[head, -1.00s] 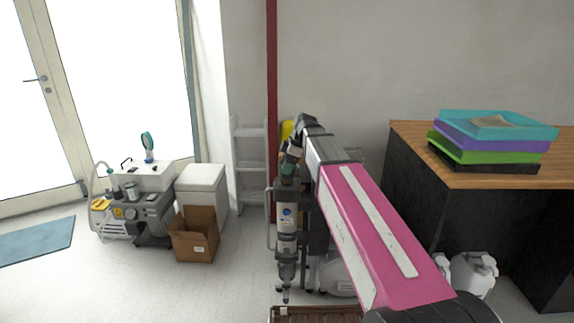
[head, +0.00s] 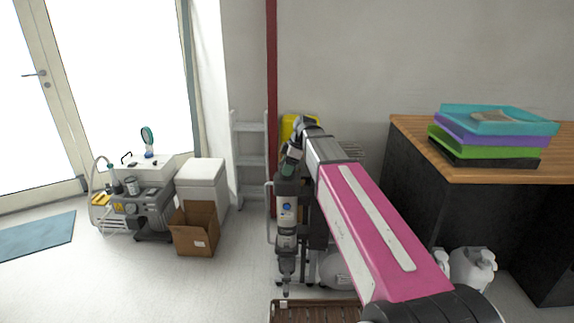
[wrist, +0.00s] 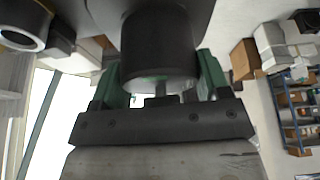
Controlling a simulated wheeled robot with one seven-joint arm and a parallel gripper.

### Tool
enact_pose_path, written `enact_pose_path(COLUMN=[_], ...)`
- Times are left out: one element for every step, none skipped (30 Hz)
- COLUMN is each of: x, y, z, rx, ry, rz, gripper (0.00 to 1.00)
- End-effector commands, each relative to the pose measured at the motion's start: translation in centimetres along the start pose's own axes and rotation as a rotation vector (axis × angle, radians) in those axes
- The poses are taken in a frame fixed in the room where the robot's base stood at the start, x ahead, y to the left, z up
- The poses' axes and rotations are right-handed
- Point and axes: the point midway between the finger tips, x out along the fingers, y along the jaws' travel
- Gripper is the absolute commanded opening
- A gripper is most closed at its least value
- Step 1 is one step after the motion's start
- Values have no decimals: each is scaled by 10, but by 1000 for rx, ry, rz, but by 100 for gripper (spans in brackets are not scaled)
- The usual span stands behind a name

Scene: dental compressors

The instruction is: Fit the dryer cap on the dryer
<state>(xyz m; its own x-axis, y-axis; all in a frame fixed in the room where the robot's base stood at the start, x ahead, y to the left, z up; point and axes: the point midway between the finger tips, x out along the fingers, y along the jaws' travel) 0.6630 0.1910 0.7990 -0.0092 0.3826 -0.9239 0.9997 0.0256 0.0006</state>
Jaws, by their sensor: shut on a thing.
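The dryer (head: 287,213) is an upright grey cylinder with a pale label, standing at the front of a compressor in the middle of the head view. My gripper (head: 291,160) is at the dryer's top, at the end of my pink arm. In the wrist view its green fingers (wrist: 160,85) are shut on a black cylindrical part, the dryer cap (wrist: 158,45). A grey surface lies just beyond the cap there. The cap is mostly hidden in the head view, and I cannot tell whether it is seated on the dryer.
A brown slatted crate (head: 316,311) lies in front of the dryer. A grey ladder (head: 250,160) and a red pipe (head: 272,80) stand behind. A wooden counter (head: 405,140) with stacked trays (head: 490,135) is at right. Another compressor (head: 138,210) and an open box (head: 195,228) stand left.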

Motion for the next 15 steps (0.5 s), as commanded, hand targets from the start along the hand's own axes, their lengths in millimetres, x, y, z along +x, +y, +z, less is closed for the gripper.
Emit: enact_pose_path(x=[2, 2, 4, 3, 3, 3, 3, 3, 3, 3, 3, 3, 3, 3, 2], y=[0, 0, 0, 0, 0, 0, 0, 0, 0, 0, 0, 0, 0, 0, 0], z=[1, 1, 1, 1, 1, 1, 1, 1, 1, 1, 1, 1, 1, 1, 1], rx=[0, 0, 0, 0, 0, 0, 0, 0, 0, 0, 0, 0, 0, 0, 0], ry=[0, 0, 0, 0, 0, 0, 0, 0, 0, 0, 0, 0, 0, 0, 0], rz=[0, 0, 0, 0, 0, 0, 0, 0, 0, 0, 0, 0, 0, 0, 0], gripper=[43, 43, 43, 76, 86, 99, 99, 99, 99, 99, 99, 99, 99, 99, 99])
